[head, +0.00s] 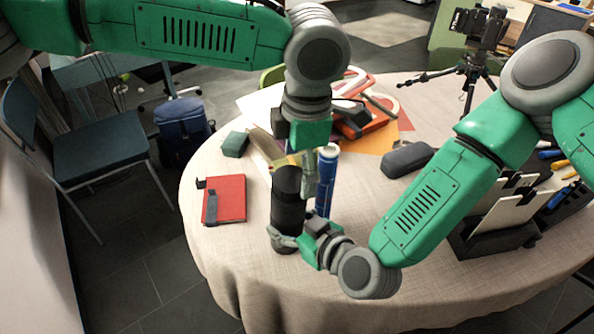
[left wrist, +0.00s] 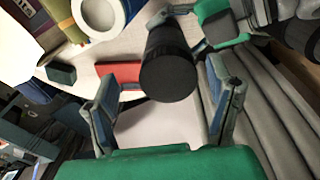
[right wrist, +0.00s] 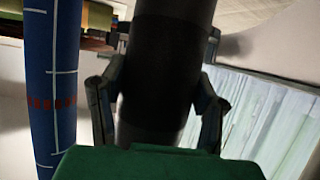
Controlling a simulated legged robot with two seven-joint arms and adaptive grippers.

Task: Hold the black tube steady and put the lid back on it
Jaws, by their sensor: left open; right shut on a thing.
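The black tube (head: 287,215) stands upright near the table's front left edge. Its dark, closed-looking top, seemingly the lid (head: 287,179), sits on the upper end; the left wrist view shows a flat black end face (left wrist: 168,78). I cannot tell how firmly it is seated. My right gripper (head: 290,241) is shut around the tube's lower part; the right wrist view shows a finger on each side of the tube (right wrist: 160,75). My left gripper (head: 303,161) is above the tube, open and empty, its fingers (left wrist: 163,95) spread to either side of the top.
A blue tube (head: 326,180) stands close behind and right of the black one. A red notebook (head: 224,199) lies to the left. A dark case (head: 407,159) and an organizer (head: 490,235) are to the right. The table's front (head: 300,300) is clear.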

